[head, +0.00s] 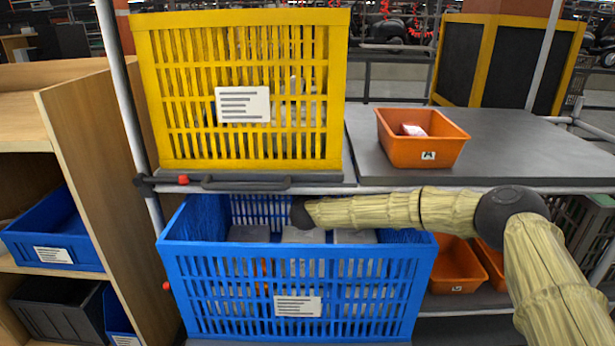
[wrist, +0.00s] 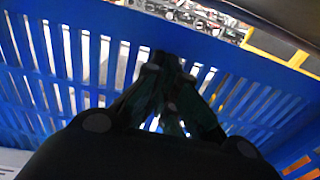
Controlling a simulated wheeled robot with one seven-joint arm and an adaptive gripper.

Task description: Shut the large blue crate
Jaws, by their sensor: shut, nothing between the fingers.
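The large blue crate (head: 190,250) is slatted, with a white label (head: 298,306) on its front. It stands at the lower level and juts out in front of the worktop edge, its top uncovered. Grey boxes (head: 303,235) lie inside it. My arm reaches in from the right over the crate, its dark end near the crate's back; my fingers are hidden there. In the wrist view my gripper (wrist: 166,62) is shut and empty, its tips close to a blue slatted wall (wrist: 110,20). I cannot tell whether they touch it.
A yellow slatted crate (head: 240,165) and an orange bin (head: 422,140) stand on the grey worktop (head: 505,150). A dark bar with a red piece (head: 240,183) runs along its edge. More orange bins (head: 453,268) are below right. A wooden shelf (head: 100,150) stands left.

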